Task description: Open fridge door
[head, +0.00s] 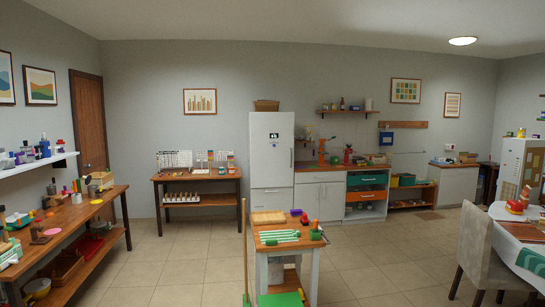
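The tall white fridge (271,145) stands against the back wall near the middle of the head view. Its upper door looks shut, with a small dark handle (292,157) on the right edge. A lower white panel (271,201) sits below it and also looks shut. A small dark-green label is on the upper door. The fridge's lower part is partly hidden behind a small wooden-topped table. Neither of my grippers shows in this view.
The small table (300,247) stands in front of the fridge, with a wooden-handled tool (244,245) beside it. White cabinets (319,200) adjoin the fridge's right side. A wooden desk (195,178) stands left. Tiled floor (185,255) is open left of the small table.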

